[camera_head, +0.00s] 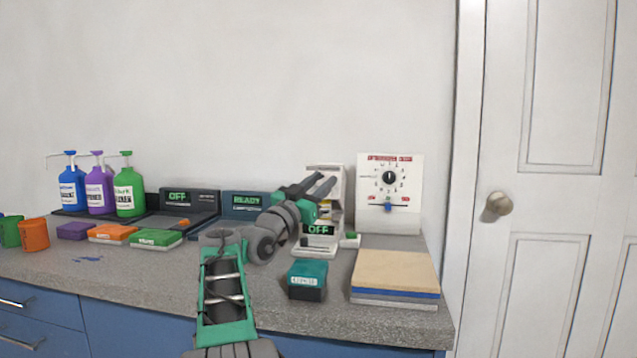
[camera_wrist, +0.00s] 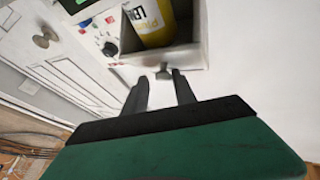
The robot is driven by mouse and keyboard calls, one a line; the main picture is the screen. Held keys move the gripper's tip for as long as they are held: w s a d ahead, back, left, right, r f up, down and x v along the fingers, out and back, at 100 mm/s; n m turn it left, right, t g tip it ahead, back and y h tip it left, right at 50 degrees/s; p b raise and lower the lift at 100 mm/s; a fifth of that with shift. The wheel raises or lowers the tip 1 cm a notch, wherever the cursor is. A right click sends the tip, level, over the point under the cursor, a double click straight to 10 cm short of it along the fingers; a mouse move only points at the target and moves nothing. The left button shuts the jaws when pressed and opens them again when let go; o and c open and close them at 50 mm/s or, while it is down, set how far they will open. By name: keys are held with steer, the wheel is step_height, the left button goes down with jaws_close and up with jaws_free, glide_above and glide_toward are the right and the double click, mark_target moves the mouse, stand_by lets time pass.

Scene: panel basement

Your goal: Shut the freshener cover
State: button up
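The freshener (camera_head: 337,175) is a white upright box against the wall, right of the middle in the head view, with an "OFF" display low on its front. In the wrist view its housing (camera_wrist: 199,57) is open, and a yellow canister (camera_wrist: 152,22) with dark lettering shows inside. A small grey tab (camera_wrist: 163,73) sits at the housing's edge. My gripper (camera_head: 325,178) is in front of the freshener and hides part of it. In the wrist view its two fingers (camera_wrist: 159,80) are apart and empty, close to the tab. I cannot clearly make out the cover.
A dial panel (camera_head: 403,178) stands right of the freshener, with stacked boards (camera_head: 395,270) before it. A teal box (camera_head: 307,280) is near the counter's front. Pump bottles (camera_head: 130,196), coloured boxes (camera_head: 156,240) and cups (camera_head: 34,235) are left. A white door (camera_head: 560,180) is right.

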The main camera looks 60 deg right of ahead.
steer(key=shift+o, duration=1)
steer(key=shift+w+d+f, duration=0.15)
steer(key=shift+d+f, duration=0.15)
steer(key=shift+f, duration=0.5)
steer(key=shift+w+a+t, duration=0.1)
steer(key=shift+w+t, duration=0.2)
steer(key=shift+a+f, duration=0.1)
steer(key=shift+a, duration=0.15)
steer(key=w+a+p, duration=0.1)
steer(key=w+a, duration=0.1)
steer(key=a, duration=1.4)
steer(key=shift+a, duration=0.2)
steer(key=shift+p, duration=0.35)
